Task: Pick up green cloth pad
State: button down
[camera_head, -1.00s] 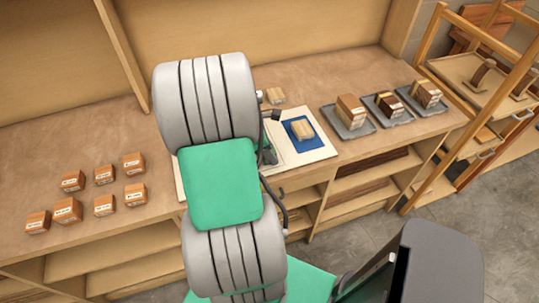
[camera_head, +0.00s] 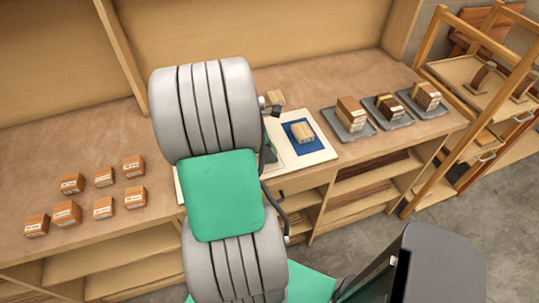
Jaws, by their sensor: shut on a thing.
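I cannot clearly make out the green cloth pad. A small dark green patch (camera_head: 268,153) shows just right of my arm, over the left part of the pale board (camera_head: 318,155); most of it is hidden, and I cannot tell whether it is the pad. The large bright green panel in front is part of my own arm. My gripper's fingers are hidden behind the arm; only a small dark wrist part shows at its right edge, near a small wooden block (camera_head: 276,97).
A blue pad (camera_head: 292,134) on the pale board bears a light wooden block (camera_head: 302,132). Grey trays (camera_head: 358,134) with wood blocks stand at the right. Several labelled brown blocks (camera_head: 104,177) sit at the left. A wooden rack (camera_head: 445,150) stands far right. The bench between is clear.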

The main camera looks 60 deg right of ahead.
jog(key=a+r, duration=1.1)
jog(key=a, duration=0.3)
jog(key=shift+r, duration=0.1)
